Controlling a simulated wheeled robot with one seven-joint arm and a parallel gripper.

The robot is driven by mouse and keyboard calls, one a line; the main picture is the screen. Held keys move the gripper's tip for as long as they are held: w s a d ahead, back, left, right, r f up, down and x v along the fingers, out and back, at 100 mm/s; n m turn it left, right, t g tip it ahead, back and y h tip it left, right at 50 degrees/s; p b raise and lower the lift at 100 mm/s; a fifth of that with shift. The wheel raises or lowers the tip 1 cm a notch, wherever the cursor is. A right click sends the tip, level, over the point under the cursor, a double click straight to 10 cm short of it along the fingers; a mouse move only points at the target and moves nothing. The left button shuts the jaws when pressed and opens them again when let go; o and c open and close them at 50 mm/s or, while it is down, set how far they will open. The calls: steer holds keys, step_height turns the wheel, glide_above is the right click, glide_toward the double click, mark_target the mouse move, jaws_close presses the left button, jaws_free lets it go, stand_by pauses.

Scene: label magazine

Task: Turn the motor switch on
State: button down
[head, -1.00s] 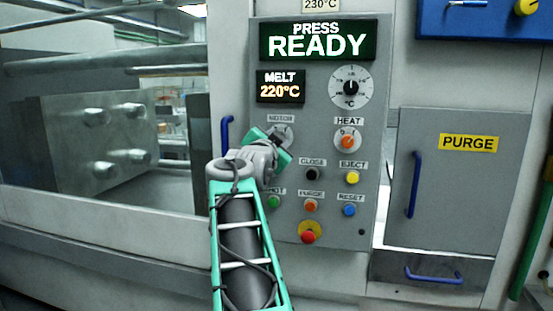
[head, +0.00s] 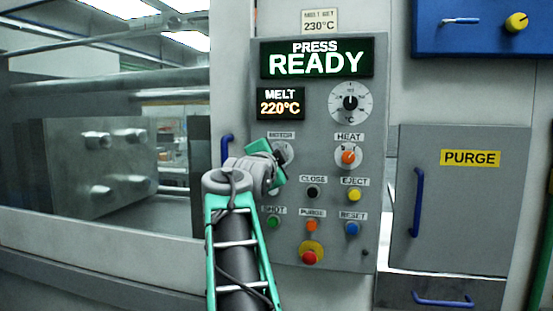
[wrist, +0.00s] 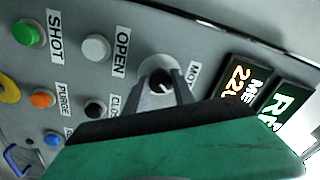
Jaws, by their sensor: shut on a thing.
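The motor switch (head: 288,150) is a round pale dial on the grey control panel, under the MOTOR label (head: 281,135). My gripper (head: 279,163) is at this switch and covers much of it in the head view. In the wrist view the dark switch knob (wrist: 160,78) sits between the tips of my gripper (wrist: 160,88), which is shut on it. The knob's exact angle is hard to tell because the fingers hide part of it.
The HEAT knob (head: 348,157) is just right. The CLOSE (head: 313,192) and EJECT (head: 354,194) buttons are below. The white OPEN button (wrist: 96,47) is close by in the wrist view. A red stop button (head: 310,256) is lower. The display (head: 317,59) reads PRESS READY.

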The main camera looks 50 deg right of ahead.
steer(key=shift+s+r, duration=0.1)
steer(key=shift+r, duration=0.05)
steer(key=c, duration=1.2)
jaws_free()
steer(key=shift+d, duration=0.1)
steer(key=shift+c, duration=0.2)
steer(key=shift+o, duration=0.9)
steer(key=b+v, duration=0.1)
steer(key=v, duration=0.6)
steer(key=shift+a, duration=0.4)
